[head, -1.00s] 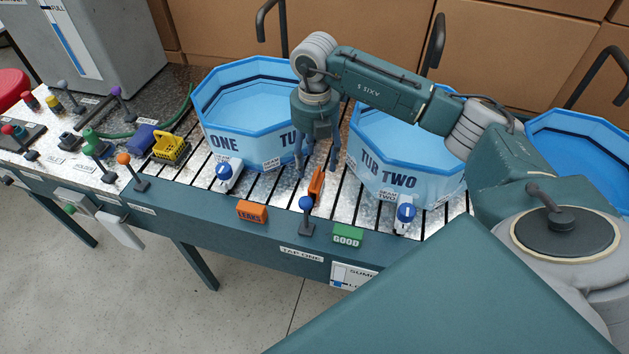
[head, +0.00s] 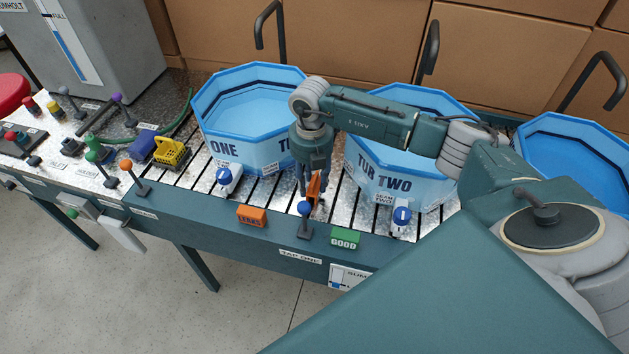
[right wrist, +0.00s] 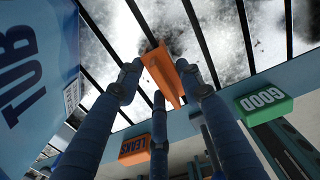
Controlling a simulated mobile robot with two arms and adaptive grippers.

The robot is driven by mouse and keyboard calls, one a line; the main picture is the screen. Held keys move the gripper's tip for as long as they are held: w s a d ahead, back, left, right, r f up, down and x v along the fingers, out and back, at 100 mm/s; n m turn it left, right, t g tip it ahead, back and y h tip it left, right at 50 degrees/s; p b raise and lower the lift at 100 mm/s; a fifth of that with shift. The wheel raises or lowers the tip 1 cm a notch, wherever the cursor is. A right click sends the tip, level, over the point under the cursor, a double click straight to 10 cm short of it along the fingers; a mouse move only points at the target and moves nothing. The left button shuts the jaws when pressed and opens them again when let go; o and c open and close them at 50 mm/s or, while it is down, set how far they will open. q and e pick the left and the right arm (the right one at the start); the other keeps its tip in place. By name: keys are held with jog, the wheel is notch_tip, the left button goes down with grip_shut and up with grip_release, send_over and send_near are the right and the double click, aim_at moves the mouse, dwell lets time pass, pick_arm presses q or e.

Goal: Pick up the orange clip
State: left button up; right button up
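The orange clip (head: 314,186) stands on the slatted metal top between tub one and tub two, behind the blue-knobbed tap lever. My right gripper (head: 308,184) points down over it, its fingers low around the clip. In the right wrist view the orange clip (right wrist: 166,76) lies between the spread fingers of the right gripper (right wrist: 158,78). One finger is to its left, one to its right and a third in front. The gripper looks open; I see no clear grip on the clip. My left gripper is out of view.
Tub one (head: 225,150) and tub two (head: 385,185) stand close on either side. The blue-knobbed lever (head: 304,222) is just in front, between the orange LEAKS block (head: 251,216) and the green GOOD block (head: 344,238). A yellow basket (head: 172,152) is further left.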

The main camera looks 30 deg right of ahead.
jog(key=c, duration=0.5)
jog(key=shift+r, duration=0.1)
